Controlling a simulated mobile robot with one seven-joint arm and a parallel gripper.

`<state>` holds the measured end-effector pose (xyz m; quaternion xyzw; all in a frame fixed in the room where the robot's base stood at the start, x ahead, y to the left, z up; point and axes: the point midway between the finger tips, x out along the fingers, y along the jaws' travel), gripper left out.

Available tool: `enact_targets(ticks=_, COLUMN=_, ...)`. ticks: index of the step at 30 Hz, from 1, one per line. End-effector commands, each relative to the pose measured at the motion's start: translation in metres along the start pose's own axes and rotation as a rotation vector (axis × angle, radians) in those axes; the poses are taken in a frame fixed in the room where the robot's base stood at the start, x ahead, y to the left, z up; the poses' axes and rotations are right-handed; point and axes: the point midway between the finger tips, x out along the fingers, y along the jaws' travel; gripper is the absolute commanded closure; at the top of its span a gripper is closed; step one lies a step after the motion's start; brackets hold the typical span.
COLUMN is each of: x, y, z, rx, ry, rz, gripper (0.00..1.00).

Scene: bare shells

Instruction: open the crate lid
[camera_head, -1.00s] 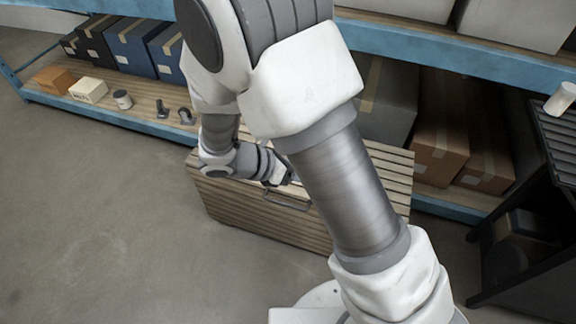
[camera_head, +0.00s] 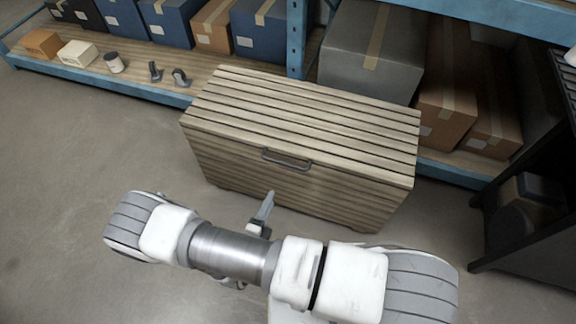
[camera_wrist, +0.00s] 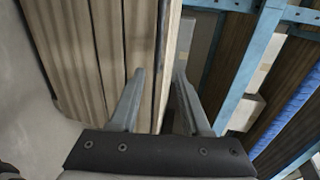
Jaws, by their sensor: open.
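The slatted wooden crate (camera_head: 290,195) stands on the floor in the middle of the head view. Its lid (camera_head: 310,115) lies flat and looks shut. A grey bar handle (camera_head: 287,160) sits at the front upper edge. My gripper (camera_head: 267,203) is in front of the crate, below and left of the handle in the picture, and apart from the handle. In the wrist view my gripper (camera_wrist: 160,85) has its two fingers apart with nothing held between them. Crate slats (camera_wrist: 100,60) fill the left of that view. I cannot make out the handle there.
A blue-framed shelf (camera_head: 160,92) with boxes stands behind the crate. A small white box (camera_head: 77,53) and an orange block (camera_head: 41,44) sit on it. A dark cart (camera_head: 520,220) stands at the right. The floor (camera_head: 90,150) at left is clear.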

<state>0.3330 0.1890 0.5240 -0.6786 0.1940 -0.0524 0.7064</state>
Motion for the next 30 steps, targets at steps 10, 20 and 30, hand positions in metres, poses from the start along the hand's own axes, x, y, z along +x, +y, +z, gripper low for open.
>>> enact_targets(ticks=10, x=0.051, y=0.004, z=-0.001, rx=-0.007, ry=-0.001, rz=-0.002, gripper=0.53)
enact_targets(ticks=20, x=0.124, y=0.004, z=-0.001, rx=-0.004, ry=0.000, rz=-0.001, gripper=0.53)
enact_targets(ticks=30, x=0.169, y=0.003, z=0.000, rx=-0.005, ry=-0.002, rz=0.000, gripper=0.53)
